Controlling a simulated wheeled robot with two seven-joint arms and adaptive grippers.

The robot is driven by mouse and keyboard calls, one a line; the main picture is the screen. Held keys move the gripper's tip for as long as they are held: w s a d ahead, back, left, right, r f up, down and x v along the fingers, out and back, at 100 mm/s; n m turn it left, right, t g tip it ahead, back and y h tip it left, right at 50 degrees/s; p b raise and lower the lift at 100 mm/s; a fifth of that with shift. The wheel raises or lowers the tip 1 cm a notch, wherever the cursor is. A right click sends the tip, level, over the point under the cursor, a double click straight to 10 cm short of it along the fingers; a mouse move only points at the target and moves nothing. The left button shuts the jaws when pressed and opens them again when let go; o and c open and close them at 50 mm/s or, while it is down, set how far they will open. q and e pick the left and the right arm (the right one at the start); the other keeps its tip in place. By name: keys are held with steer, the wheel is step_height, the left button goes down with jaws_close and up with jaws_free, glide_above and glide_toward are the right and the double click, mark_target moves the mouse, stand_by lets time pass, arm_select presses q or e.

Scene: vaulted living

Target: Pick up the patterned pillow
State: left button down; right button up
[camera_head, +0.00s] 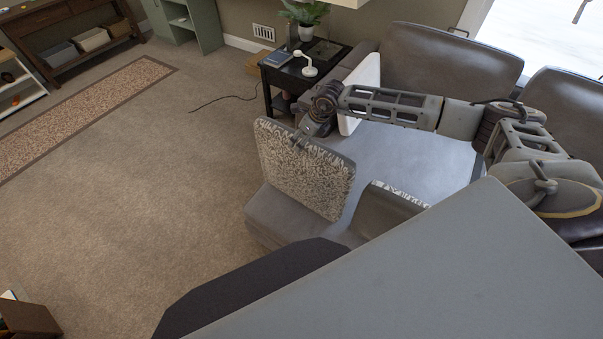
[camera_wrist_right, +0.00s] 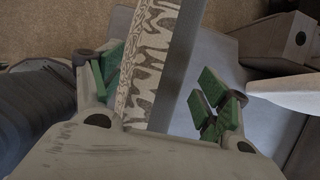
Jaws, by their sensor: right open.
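The patterned pillow (camera_head: 303,174) stands upright at the near left end of the grey sofa, its mottled white-and-grey face toward the rug side. My right gripper (camera_head: 303,138) is at its upper edge in the head view. In the right wrist view the pillow (camera_wrist_right: 157,50) runs up between the open green-padded fingers of my right gripper (camera_wrist_right: 162,84). Its patterned face is nearer the left finger and its plain grey side nearer the right one. A gap shows on the right side; contact on the left cannot be told. My left gripper is not in view.
A white cushion (camera_head: 364,88) stands on the sofa (camera_head: 408,150) behind my right wrist. Another grey piece with a patterned edge (camera_head: 388,208) is nearer me. A dark side table (camera_head: 290,74) holds a lamp and plant. Open carpet (camera_head: 140,190) lies left.

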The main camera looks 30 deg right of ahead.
steer(key=shift+x, duration=0.8)
steer(key=shift+w+f, duration=0.1)
steer(key=shift+f, duration=0.1)
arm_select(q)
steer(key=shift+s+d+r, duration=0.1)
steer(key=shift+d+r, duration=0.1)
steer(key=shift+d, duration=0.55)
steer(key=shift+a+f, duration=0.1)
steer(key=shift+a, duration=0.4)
arm_select(e)
steer(key=shift+f, duration=0.15)
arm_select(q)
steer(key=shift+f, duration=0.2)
arm_select(e)
steer(key=shift+f, duration=0.15)
arm_select(q)
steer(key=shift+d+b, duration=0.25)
steer(key=shift+b, duration=0.05)
